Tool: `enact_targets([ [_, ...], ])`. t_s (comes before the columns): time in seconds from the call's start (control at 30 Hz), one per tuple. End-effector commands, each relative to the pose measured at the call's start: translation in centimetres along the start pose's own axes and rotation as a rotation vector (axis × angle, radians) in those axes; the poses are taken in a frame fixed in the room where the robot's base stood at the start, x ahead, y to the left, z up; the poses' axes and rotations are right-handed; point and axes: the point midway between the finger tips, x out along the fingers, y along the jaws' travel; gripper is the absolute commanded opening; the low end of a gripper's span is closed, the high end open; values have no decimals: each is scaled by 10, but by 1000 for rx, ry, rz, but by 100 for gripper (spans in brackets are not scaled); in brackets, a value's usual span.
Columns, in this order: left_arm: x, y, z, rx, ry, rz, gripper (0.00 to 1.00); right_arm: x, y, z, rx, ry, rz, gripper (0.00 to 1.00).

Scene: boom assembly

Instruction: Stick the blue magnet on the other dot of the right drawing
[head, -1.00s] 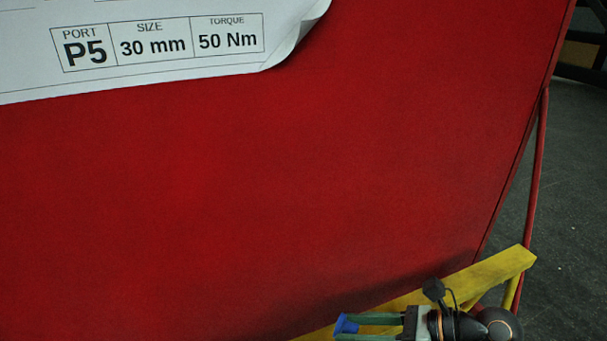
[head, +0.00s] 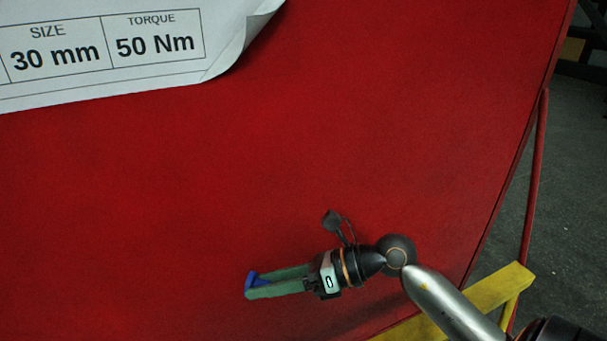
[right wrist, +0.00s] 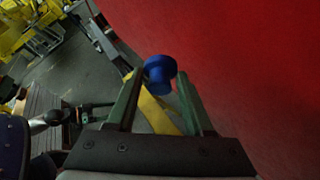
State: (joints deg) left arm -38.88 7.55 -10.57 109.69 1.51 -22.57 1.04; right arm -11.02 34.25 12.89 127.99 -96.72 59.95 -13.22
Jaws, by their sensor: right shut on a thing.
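The blue magnet (head: 250,285) is held between the green fingertips of my right gripper (head: 262,283), in front of the lower middle of the red panel. In the right wrist view the magnet (right wrist: 160,75) shows as a round knob between the two fingers, with the red panel to the right. My right gripper is shut on it. The right drawing is a white sheet (head: 120,50) at the upper left in the head view, with its lower right corner curled up. Only its bottom edge with the size and torque boxes shows; its dots are out of view. My left gripper is not in view.
The red panel (head: 200,180) fills most of the head view and is bare below the sheet. A yellow beam (head: 490,295) and a red post (head: 535,180) stand at the right edge. Yellow machinery (right wrist: 30,25) shows at the upper left in the wrist view.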

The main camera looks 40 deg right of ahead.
Motion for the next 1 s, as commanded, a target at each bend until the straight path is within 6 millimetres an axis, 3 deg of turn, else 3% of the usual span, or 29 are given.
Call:
enact_targets([
  [0.03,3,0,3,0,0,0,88,-1,0,19,48,-24,-8,0],
  [0.2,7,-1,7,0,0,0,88,-10,2,72,288,-104,-26,0],
  [0.57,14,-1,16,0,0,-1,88,-51,20,170,795,-365,-7,0],
  [0.77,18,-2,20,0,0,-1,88,-85,38,218,1020,-549,27,0],
  [1.0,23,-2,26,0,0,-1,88,-141,67,269,1224,-775,79,0],
])
